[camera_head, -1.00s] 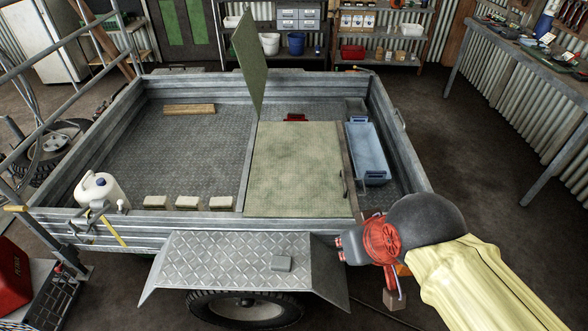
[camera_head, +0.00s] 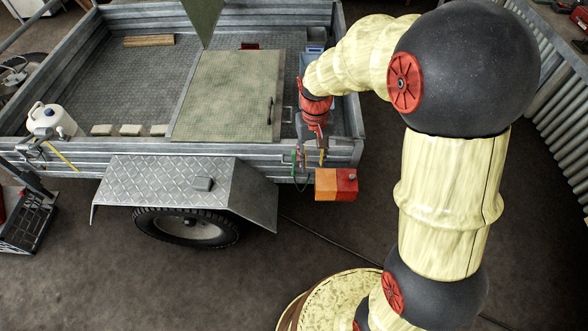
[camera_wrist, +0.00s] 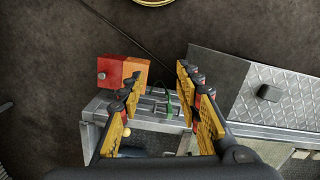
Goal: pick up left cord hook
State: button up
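My gripper (camera_head: 312,146) is over the trailer's near right corner, pointing down. In the wrist view my gripper (camera_wrist: 161,102) is open, one finger on each side, with nothing held. A small green hook-like piece (camera_wrist: 169,104) shows between the fingers, by the trailer's top rail, nearer the right finger. A thin green shape (camera_head: 295,158) also shows just left of my gripper in the head view. I cannot tell for sure whether this is the left cord hook.
A red and orange lamp box (camera_head: 336,184) juts out from the trailer corner; it also shows in the wrist view (camera_wrist: 122,72). The tread-plate mudguard (camera_head: 160,185) is left of it. A green-topped lid (camera_head: 226,92) lies in the trailer. The floor in front is clear.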

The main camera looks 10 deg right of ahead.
jog(key=w+f+m, duration=0.1)
jog(key=w+f, duration=1)
jog(key=f, duration=0.3)
jog(key=m, duration=0.1)
send_over(294, 151)
jog(key=shift+d+r+t, duration=0.2)
jog(key=shift+r+t, duration=0.1)
jog(key=shift+t, duration=0.1)
jog(key=shift+f+m, duration=0.3)
jog(key=shift+f, duration=0.25)
jog(key=f+b, duration=0.1)
jog(key=f, duration=0.1)
jog(key=f+b, duration=0.1)
jog(key=f, duration=0.1)
jog(key=f+b, duration=0.1)
jog(key=f, duration=0.2)
jog(key=shift+a, duration=0.3)
jog(key=shift+s+r, duration=0.1)
jog(key=shift+r, duration=0.05)
jog(key=c, duration=0.3)
grip_shut()
